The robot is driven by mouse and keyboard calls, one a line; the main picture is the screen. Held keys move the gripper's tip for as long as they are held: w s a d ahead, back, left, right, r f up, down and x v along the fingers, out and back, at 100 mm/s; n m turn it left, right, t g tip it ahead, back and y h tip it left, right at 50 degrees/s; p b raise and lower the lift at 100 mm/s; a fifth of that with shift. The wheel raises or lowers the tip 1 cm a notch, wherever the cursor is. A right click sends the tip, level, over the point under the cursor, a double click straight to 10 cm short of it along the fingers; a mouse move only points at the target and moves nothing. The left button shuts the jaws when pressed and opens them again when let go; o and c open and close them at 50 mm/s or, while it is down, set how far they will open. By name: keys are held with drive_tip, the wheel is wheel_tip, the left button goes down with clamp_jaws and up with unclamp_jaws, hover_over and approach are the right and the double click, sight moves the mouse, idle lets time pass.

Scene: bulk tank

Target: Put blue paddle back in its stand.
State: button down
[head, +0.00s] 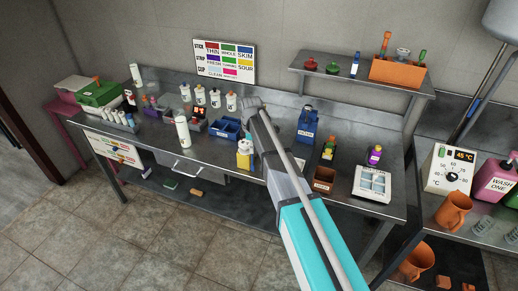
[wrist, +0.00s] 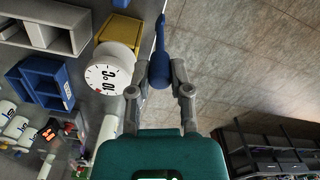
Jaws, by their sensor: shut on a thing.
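The blue paddle (wrist: 161,42) is in the wrist view. Its thicker blue part lies between the fingertips and a thin part extends toward the top edge. My gripper (wrist: 159,72) is shut on this thicker part, over or beside the bench edge with floor behind it. In the head view my arm hides most of the gripper and paddle. I cannot tell which thing is the paddle's stand. A yellow holder (wrist: 118,28) with a white round dial reading 10 °C (wrist: 104,78) is just left of the gripper; the yellow holder (head: 244,161) is also in the head view.
A blue tray (head: 226,128) and a white bottle (head: 183,132) are left of my arm. A shelf (head: 360,76) is above.

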drive_tip(key=shift+w+d, duration=0.1)
drive_tip(key=shift+d+r, duration=0.1)
drive_tip(key=shift+r, duration=0.05)
